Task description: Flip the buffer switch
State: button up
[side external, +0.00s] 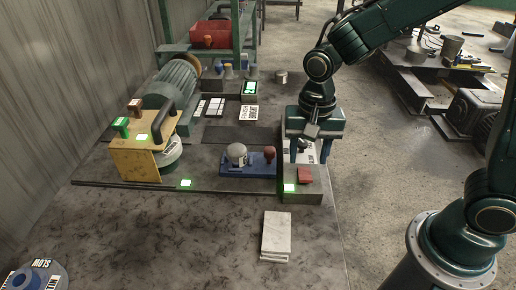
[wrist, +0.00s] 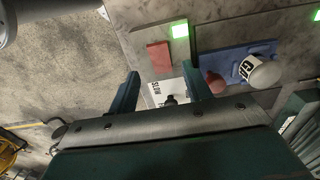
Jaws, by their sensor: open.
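A grey switch box (side external: 301,196) stands at the right edge of the bench. On its top are a small black knob that looks like the switch lever (side external: 303,145), a white label, a red block (side external: 305,175) and a lit green lamp (side external: 290,188). My gripper (side external: 310,158) points down over the box, fingers open around the knob's area. In the wrist view, the black knob (wrist: 170,99) and white label (wrist: 156,89) show between my open fingers (wrist: 161,70), partly hidden by the gripper body. I cannot tell whether a finger touches the knob.
A green motor (side external: 173,82) and yellow stand (side external: 135,158) are further left. A pale block (side external: 276,235) lies in front.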

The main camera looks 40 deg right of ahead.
aim_at(306, 176)
jog(key=shift+f, duration=2.35)
jog(key=c, duration=1)
jog(key=shift+s+a, duration=0.1)
jog(key=shift+s+a+f+t+h, duration=0.1)
jog(key=shift+s+a+t+h, duration=0.1)
jog(key=shift+t+h, duration=0.5)
jog(key=shift+s+a+f+t+h, duration=0.1)
jog(key=shift+s+t+h, duration=0.05)
jog(key=shift+t+h, duration=0.55)
jog(key=shift+o, duration=0.2)
jog(key=shift+c, duration=0.2)
